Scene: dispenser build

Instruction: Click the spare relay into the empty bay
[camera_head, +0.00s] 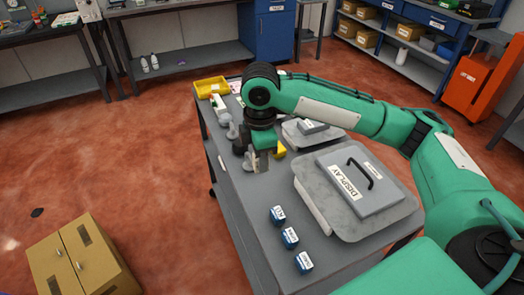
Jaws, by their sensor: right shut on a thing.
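My right gripper (257,163) points down over the far left part of the grey table (238,190). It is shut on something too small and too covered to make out. A small yellow piece (279,150) shows just right of the gripper; I cannot tell whether they touch. Three small blue blocks with white labels, the nearest (304,262), the middle one (289,237) and the farthest (277,214), stand in a row on the table's near left part. I cannot tell which thing is the spare relay, and no empty bay can be made out. My left gripper is out of view.
A grey panel labelled DISPLAY (368,195) with a black handle lies on a grey base (318,212) right of the blocks. Another grey unit (298,134) stands behind it, partly under my arm. A yellow tray (211,87) is at the far end. Table between gripper and blocks is clear.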

